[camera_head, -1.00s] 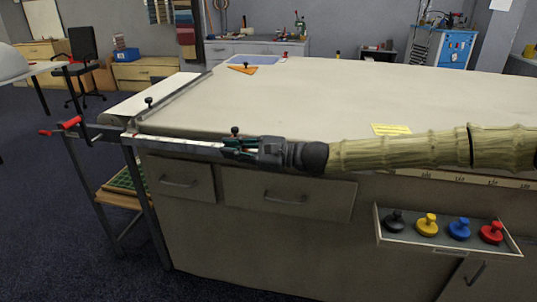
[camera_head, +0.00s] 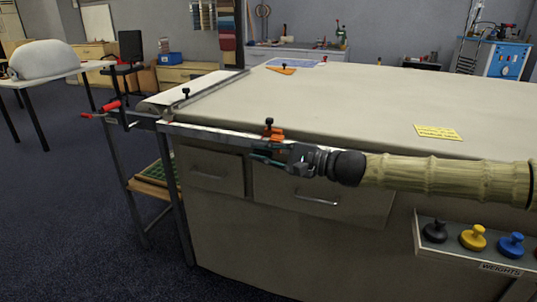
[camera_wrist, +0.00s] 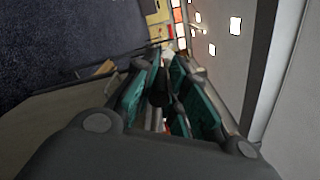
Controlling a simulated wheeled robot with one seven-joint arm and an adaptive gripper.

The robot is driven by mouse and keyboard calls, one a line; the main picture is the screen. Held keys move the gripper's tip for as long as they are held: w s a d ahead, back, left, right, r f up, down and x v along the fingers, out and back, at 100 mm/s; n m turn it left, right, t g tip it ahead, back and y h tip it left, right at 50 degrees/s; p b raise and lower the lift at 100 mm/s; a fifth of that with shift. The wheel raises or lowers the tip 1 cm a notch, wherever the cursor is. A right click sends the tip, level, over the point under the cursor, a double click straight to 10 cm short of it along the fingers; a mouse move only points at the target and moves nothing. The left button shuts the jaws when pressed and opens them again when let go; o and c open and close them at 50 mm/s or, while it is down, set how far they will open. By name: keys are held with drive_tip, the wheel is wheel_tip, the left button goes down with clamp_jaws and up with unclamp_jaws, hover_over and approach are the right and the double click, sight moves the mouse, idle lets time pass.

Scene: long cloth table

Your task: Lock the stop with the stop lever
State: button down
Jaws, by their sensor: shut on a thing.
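The stop (camera_head: 277,134) is an orange block with a black knob (camera_head: 268,122) on top. It sits on the metal rail (camera_head: 215,133) along the table's front edge. My gripper (camera_head: 262,158) is just below and in front of the stop, at the table's front side. Its teal-padded fingers are shut on a small part that looks like the stop lever, mostly hidden by the fingers. In the wrist view, a dark piece (camera_wrist: 160,92) lies between the pads, with a bit of orange-red below it.
A tray of weights (camera_head: 490,258) sticks out at the lower right front. A yellow note (camera_head: 438,132) lies on the table. Another rail with a black knob (camera_head: 186,92) runs along the left end. Red-handled clamp (camera_head: 106,108) is at the left corner. The tabletop middle is clear.

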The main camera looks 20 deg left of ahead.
drive_tip(key=shift+s+f, duration=0.25)
drive_tip(key=c, duration=1.4)
unclamp_jaws()
drive_tip(key=shift+r, duration=0.1)
drive_tip(key=shift+w, duration=0.1)
drive_tip(key=shift+w+d, duration=0.1)
drive_tip(key=shift+d, duration=0.35)
drive_tip(key=d, duration=1.1)
drive_tip(key=shift+w, duration=0.15)
